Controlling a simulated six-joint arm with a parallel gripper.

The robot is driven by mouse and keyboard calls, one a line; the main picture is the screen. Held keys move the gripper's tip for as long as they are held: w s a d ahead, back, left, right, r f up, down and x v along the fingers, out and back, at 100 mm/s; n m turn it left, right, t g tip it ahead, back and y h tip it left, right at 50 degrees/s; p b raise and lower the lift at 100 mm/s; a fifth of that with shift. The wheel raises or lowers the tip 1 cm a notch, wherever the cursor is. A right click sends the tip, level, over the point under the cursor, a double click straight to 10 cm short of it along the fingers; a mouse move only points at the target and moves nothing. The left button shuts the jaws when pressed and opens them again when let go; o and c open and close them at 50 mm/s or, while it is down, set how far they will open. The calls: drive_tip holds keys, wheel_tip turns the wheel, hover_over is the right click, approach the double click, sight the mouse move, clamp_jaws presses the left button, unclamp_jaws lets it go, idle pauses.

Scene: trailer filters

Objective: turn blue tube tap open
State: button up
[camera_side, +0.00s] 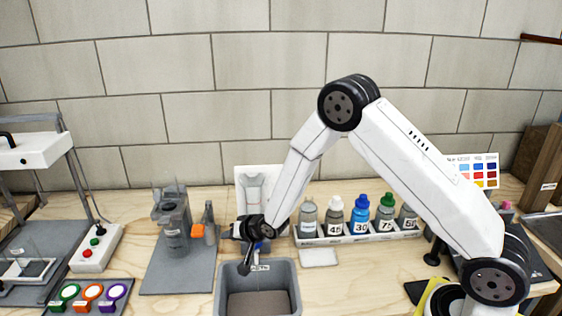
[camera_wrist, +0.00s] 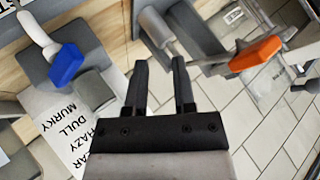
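The blue tap handle (camera_wrist: 67,66) shows at the left of the wrist view, on a grey tube fitting joined to a pale spout. In the side view a small blue patch (camera_side: 257,246) shows just below my wrist, mostly hidden by it. My gripper (camera_wrist: 160,62) has its two dark fingers apart with nothing between them. The blue handle lies to the left of the fingers and is not touched by them. In the side view my gripper (camera_side: 239,230) is above the back of the grey basin, its fingers hard to make out.
An orange tap handle (camera_wrist: 257,53) is right of the fingers, on the grey filter stand (camera_side: 175,235). A card reading murky, dull, hazy (camera_wrist: 68,130) stands near the blue handle. The grey basin (camera_side: 226,283) is below, and a rack of bottles (camera_side: 345,238) stands right.

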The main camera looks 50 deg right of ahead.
drive_tip(key=s+d+r+m+g+h, duration=0.25)
drive_tip(key=r+m+g+h, duration=0.4)
drive_tip(key=m+g, duration=0.5)
approach(255, 246)
drive_tip(key=d, duration=0.2)
drive_tip(key=shift+f+m+t+y, duration=0.25)
drive_tip(key=shift+f+y, duration=0.05)
drive_tip(key=shift+y, duration=0.15)
drive_tip(key=shift+x, duration=3.85)
